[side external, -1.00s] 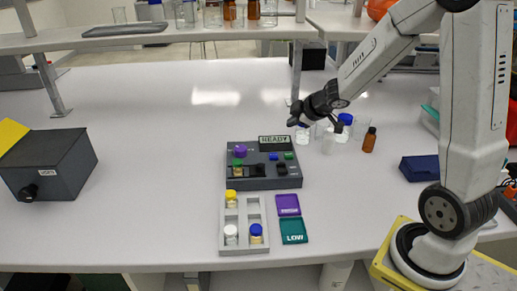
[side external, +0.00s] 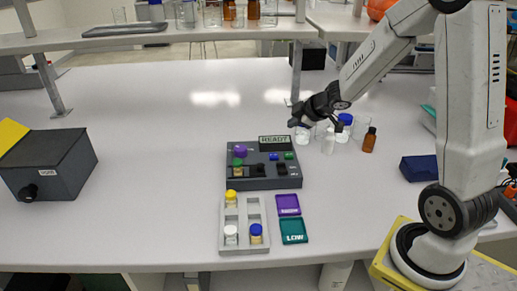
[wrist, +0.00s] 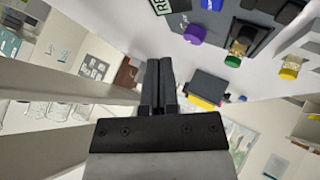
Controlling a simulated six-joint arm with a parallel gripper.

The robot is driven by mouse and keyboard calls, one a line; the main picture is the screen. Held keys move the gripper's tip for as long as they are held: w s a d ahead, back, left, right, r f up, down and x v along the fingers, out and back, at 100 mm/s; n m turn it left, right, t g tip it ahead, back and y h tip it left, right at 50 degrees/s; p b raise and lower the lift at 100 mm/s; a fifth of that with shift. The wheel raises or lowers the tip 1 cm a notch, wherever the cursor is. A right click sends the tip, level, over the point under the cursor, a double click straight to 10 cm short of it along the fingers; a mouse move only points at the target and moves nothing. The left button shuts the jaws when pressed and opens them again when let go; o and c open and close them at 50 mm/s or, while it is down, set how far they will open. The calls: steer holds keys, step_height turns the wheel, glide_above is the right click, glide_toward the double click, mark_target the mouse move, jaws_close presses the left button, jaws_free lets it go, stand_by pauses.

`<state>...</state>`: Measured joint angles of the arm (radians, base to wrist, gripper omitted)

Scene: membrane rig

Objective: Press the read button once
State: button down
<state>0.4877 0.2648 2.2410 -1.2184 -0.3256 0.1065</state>
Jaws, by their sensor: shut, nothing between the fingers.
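The dark grey rig (side external: 264,181) stands mid-bench in the side view. Its display (side external: 274,141) reads READY. The button labels are too small to read, so I cannot tell which is the read button. My gripper (side external: 293,122) is shut and empty, above and behind the rig's back right, apart from it. In the wrist view my gripper (wrist: 158,62) has its fingers together, and the purple knob (wrist: 194,34) shows beyond them.
A grey rack (side external: 244,246) with several capped vials stands in front of the rig, beside purple (side external: 288,204) and teal LOW (side external: 294,231) trays. Bottles, including an amber one (side external: 369,140), stand right of my gripper. A dark box (side external: 50,165) is at left; bench between is clear.

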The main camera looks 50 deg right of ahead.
mark_target(286, 152)
steer(key=shift+f, duration=4)
steer(key=shift+f, duration=0.9)
stand_by(0.5)
steer(key=shift+r, duration=0.85)
steer(key=shift+r, duration=0.15)
steer(key=shift+r, duration=2.4)
